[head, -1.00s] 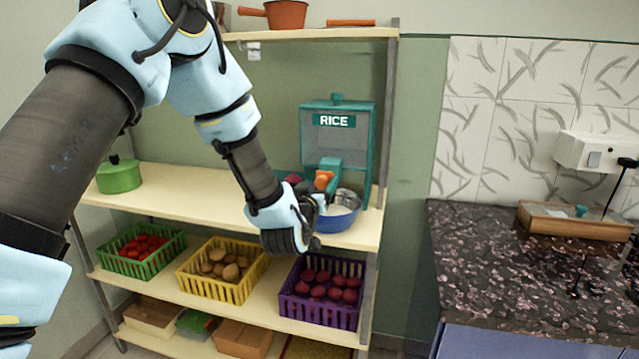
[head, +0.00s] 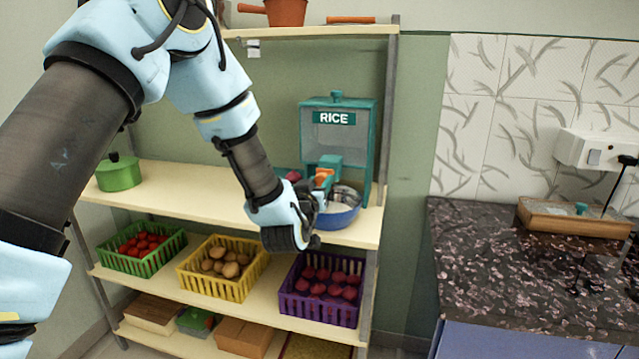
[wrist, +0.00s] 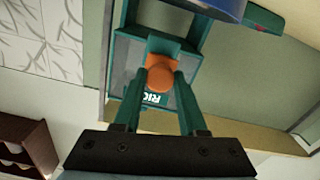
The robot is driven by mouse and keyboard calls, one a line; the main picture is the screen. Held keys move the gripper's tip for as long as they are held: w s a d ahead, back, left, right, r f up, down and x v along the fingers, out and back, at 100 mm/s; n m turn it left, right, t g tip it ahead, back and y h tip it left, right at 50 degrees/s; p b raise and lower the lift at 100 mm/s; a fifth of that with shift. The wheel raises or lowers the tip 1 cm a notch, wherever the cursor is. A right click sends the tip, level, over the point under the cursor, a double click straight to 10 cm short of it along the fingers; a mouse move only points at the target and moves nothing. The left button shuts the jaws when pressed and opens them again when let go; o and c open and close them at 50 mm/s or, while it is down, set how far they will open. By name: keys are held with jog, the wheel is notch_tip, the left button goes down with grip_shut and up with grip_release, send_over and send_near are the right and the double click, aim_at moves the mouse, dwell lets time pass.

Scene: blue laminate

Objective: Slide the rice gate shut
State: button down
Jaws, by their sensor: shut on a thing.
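The teal rice dispenser (head: 335,143) stands on the shelf, with a RICE label and a grey front panel. Its orange gate knob (head: 323,174) sits at the teal spout low on its front. In the wrist view, the orange knob (wrist: 159,76) is between the teal fingers of my gripper (wrist: 160,82), which is shut on it. The dispenser shows upside down behind it. In the head view my wrist partly hides the grip. A blue bowl (head: 342,217) with pale contents stands below the spout; it also shows at the top of the wrist view (wrist: 215,8).
Green, yellow and purple (head: 320,307) crates of produce stand on the shelf below. A green pot (head: 119,176) is at the shelf's left. A dark counter (head: 500,270) lies to the right. The shelf left of my wrist is mostly clear.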

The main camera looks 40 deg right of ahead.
aim_at(320, 182)
dwell(0.8)
jog(key=b+x, duration=0.2)
jog(key=x, duration=0.1)
jog(key=shift+w+d+f, duration=0.1)
jog(key=shift+w+d, duration=0.15)
jog(key=shift+d, duration=0.05)
jog(key=shift+d+r, duration=0.1)
jog(key=shift+r, duration=0.1)
jog(key=shift+c, duration=2.2)
grip_release()
jog(key=shift+f, duration=0.1)
jog(key=b+v, duration=0.4)
jog(key=v, duration=0.6)
jog(key=shift+a, duration=0.3)
